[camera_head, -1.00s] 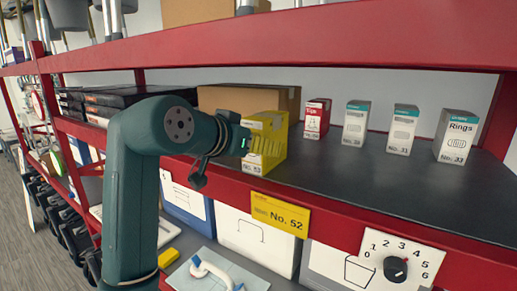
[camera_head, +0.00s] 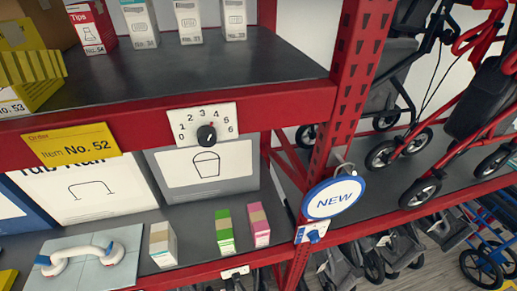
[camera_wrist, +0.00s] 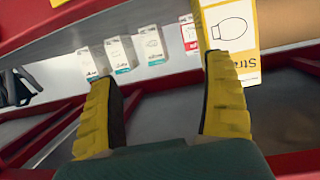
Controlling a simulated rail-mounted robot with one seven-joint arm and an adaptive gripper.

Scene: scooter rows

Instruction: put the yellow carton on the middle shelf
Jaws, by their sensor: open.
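The yellow carton (camera_head: 42,93), marked No. 53, stands on the dark upper shelf in the head view (camera_head: 190,78), cut off by the left edge. In the wrist view the carton (camera_wrist: 232,28) shows upside down with a white label, behind the tip of the right finger. My gripper (camera_wrist: 158,72) is open, and nothing is between its fingers. In the head view, a ridged yellow finger of my gripper (camera_head: 30,68) overlaps the carton's top. I cannot tell whether they touch.
A red Tips box (camera_head: 92,28) and several white boxes (camera_head: 188,22) stand behind on that shelf. Its front right is clear. The red rail carries a dial (camera_head: 206,134). The lower shelf holds a green box (camera_head: 224,232), a pink box (camera_head: 259,226) and a grab bar (camera_head: 82,256).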

